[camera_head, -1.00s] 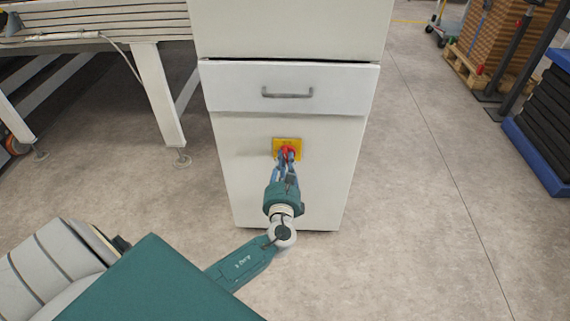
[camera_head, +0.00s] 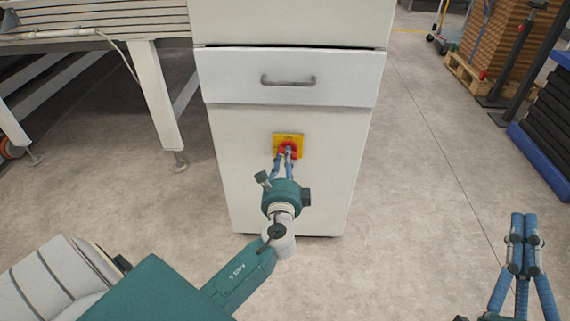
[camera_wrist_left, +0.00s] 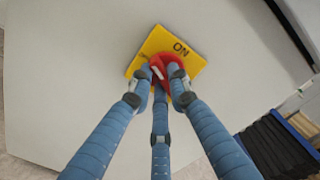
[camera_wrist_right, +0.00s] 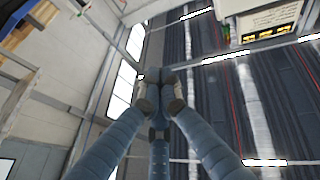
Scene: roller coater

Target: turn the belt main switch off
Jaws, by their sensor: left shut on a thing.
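The belt main switch is a red rotary knob (camera_head: 290,149) on a yellow plate (camera_head: 277,140), on the front of a white cabinet below a drawer. My left gripper (camera_head: 284,154) is shut on the knob from the front. In the left wrist view the fingers close around the red knob (camera_wrist_left: 168,62) and partly hide it. The yellow plate (camera_wrist_left: 155,43) looks tilted there and the word ON shows near its top right. My right gripper (camera_head: 525,216) is at the lower right with its fingertips together, empty, and away from the cabinet.
The white cabinet (camera_head: 240,180) has a drawer handle (camera_head: 288,81) above the switch. A conveyor frame leg (camera_head: 157,100) stands to the left. A loaded pallet (camera_head: 465,75) and a blue-edged dark stack (camera_head: 545,150) stand at the right. Floor between them is clear.

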